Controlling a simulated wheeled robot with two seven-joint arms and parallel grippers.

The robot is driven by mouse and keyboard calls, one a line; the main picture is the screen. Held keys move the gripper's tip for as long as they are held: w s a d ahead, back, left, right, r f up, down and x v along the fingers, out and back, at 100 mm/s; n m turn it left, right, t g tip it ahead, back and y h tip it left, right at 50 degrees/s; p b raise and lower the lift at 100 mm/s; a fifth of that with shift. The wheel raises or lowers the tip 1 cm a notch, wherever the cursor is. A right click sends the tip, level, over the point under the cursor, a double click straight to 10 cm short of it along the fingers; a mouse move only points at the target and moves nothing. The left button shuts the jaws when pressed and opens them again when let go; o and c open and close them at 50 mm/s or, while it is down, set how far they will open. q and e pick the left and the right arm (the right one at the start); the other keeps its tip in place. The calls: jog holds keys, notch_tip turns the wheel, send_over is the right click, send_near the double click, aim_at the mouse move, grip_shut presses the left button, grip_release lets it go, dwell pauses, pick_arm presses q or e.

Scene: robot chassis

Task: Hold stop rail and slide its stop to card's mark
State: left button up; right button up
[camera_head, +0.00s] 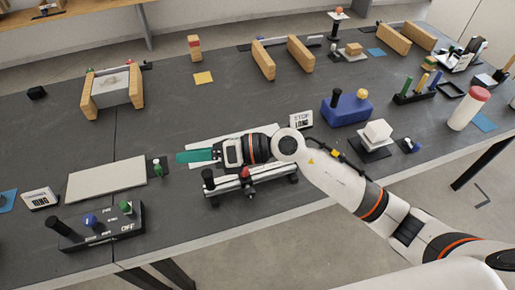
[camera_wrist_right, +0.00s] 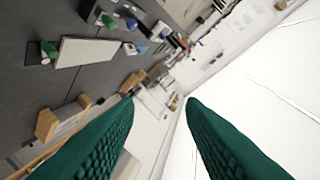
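The rail (camera_head: 268,181), a pale bar on dark feet, lies near the table's front edge. A red-topped stop (camera_head: 246,180) sits on it near the middle, and a black knob (camera_head: 208,176) stands at its left end. The small white card (camera_head: 300,119) with black lettering, seemingly including STOP, stands behind the rail; its mark is too small to read. My right gripper (camera_head: 181,156) is above and behind the rail's left end, pointing left, apart from the rail. The right wrist view shows its green fingers (camera_wrist_right: 160,108) spread with nothing between them. My left gripper is out of view.
A white sheet (camera_head: 222,142) lies partly under my right arm. A grey board (camera_head: 105,180) and black switch box (camera_head: 100,230) are at left. A blue block (camera_head: 345,112) and a white cube on a dark base (camera_head: 377,133) are at right.

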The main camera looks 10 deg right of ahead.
pick_arm(q)
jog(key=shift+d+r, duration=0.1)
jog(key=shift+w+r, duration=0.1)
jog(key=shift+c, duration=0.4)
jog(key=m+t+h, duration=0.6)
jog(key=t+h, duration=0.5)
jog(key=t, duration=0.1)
send_near(207, 185)
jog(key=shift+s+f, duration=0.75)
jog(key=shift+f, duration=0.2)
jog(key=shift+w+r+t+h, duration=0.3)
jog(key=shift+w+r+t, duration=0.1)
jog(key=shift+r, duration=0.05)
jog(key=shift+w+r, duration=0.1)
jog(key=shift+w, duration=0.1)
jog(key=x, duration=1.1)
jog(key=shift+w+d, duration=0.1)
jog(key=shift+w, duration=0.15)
pick_arm(e)
jog(key=w+d+f+n+h, duration=0.2)
jog(key=d+f+h, duration=0.2)
jog(key=d+h, duration=0.2)
jog(key=w+d+f+n+g+h, duration=0.1)
jog(key=w+d+f+n+h, duration=0.1)
jog(key=d+f+h, duration=0.3)
jog(key=w+d+h, duration=0.1)
jog(key=d, duration=0.2)
jog(key=shift+w+d+f+h, duration=0.25)
jog(key=shift+w+d+h, duration=0.05)
jog(key=shift+w+d, duration=0.05)
